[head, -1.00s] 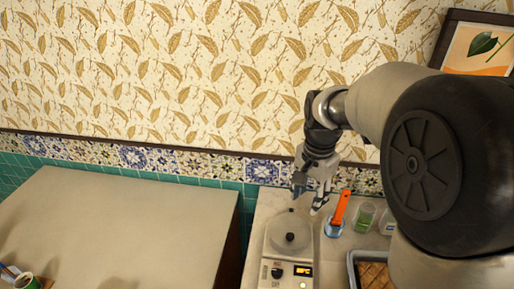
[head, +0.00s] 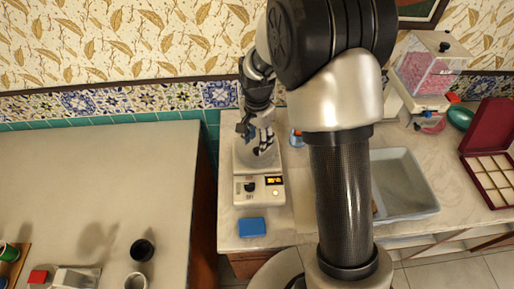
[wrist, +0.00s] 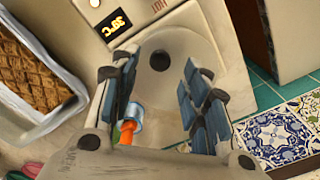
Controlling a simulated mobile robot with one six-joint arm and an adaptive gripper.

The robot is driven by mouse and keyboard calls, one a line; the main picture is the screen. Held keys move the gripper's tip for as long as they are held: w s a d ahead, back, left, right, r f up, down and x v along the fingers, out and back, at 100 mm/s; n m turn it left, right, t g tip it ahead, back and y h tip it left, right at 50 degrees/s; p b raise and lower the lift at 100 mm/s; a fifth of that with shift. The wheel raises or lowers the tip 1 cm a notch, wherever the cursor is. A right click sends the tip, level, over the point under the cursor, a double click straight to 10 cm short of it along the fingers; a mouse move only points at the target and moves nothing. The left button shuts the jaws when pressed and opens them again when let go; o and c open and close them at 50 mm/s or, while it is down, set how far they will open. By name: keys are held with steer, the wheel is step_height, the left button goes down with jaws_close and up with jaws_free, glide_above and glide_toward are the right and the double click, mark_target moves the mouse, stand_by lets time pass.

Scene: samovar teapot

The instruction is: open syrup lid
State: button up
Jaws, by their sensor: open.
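The syrup lid (wrist: 175,40) is a pale grey round cover with a dark knob (wrist: 160,61). It sits on a white heating unit (head: 259,190) with a dial and a lit display; the display (wrist: 115,24) also shows in the wrist view. My gripper (wrist: 160,97) is open and empty, with blue-padded fingers on either side of the line to the knob. In the head view my gripper (head: 260,138) hangs over the lid (head: 243,158) and hides part of it, so I cannot tell the exact height gap. The knob shows between the fingers with no visible contact.
A small blue jar (wrist: 134,114) with an orange-handled tool (wrist: 127,132) stands close beside the unit. A grey tray (head: 428,208) lies to the right, and a blue block (head: 252,227) sits in front. The table at left (head: 80,170) has free room.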

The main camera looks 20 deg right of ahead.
mark_target(257, 150)
steer(key=shift+f, duration=1.7)
steer(key=shift+c, duration=0.4)
jaws_close()
